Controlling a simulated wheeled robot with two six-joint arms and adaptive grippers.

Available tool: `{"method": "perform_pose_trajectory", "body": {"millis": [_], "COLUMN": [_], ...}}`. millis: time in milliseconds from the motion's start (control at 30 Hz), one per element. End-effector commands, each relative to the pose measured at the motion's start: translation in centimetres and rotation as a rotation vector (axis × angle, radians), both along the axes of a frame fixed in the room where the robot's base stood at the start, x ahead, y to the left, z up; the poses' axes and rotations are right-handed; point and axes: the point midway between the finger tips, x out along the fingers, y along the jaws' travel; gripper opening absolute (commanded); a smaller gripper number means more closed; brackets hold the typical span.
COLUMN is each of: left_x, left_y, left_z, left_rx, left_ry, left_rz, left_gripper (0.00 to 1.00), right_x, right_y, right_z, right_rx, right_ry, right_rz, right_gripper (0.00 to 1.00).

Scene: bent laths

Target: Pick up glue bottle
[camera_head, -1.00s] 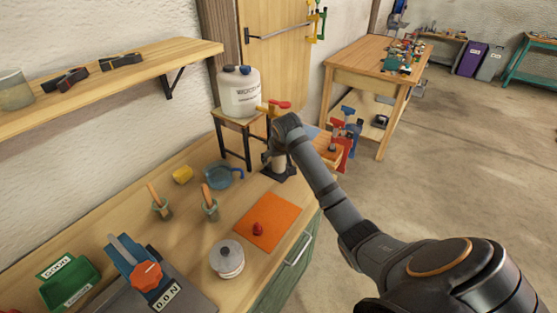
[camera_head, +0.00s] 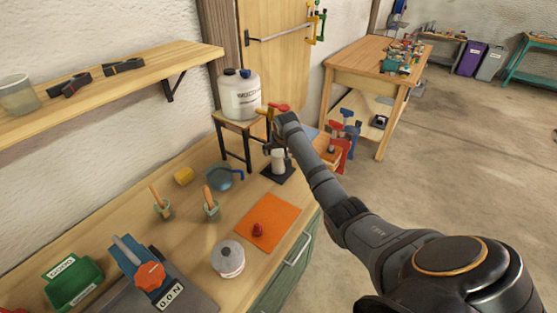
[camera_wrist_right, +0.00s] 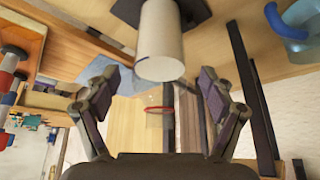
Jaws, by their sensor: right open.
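A plain white cylinder, which I take to be the glue bottle (camera_head: 279,160), stands upright on a dark square pad (camera_head: 277,174) at the far end of the workbench. My right gripper (camera_head: 272,143) is just above it and covers its upper part. In the right wrist view the white cylinder (camera_wrist_right: 160,45) points toward the gap between the two spread fingers of the right gripper (camera_wrist_right: 156,82). I see no finger contact with it. My left gripper is not in view.
A blue cup (camera_head: 220,177), yellow roll (camera_head: 183,176) and two brush pots are left of the bottle. An orange mat (camera_head: 268,222) lies nearer. A white canister (camera_head: 239,95) stands on a stool behind. Red and blue clamps (camera_head: 343,138) are to the right.

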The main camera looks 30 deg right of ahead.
Motion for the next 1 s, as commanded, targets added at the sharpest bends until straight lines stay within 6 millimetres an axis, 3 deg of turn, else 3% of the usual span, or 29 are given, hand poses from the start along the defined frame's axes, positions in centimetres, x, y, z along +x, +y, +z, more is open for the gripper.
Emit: {"method": "perform_pose_trajectory", "body": {"millis": [200,467,1000], "left_x": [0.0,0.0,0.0], "left_y": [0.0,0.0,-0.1], "left_z": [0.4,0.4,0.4], "left_rx": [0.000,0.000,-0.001], "left_ry": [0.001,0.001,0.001], "left_rz": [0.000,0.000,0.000], "left_gripper": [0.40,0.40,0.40], "right_x": [1.2,1.3,1.4], "right_y": [-0.5,-0.5,-0.6], "right_z": [-2.1,-2.3,-2.2], "right_rx": [0.001,-0.001,-0.001], "right_ry": [0.001,-0.001,-0.002], "right_rz": [0.000,0.001,0.001], "right_gripper": [0.83,0.81,0.08]}}
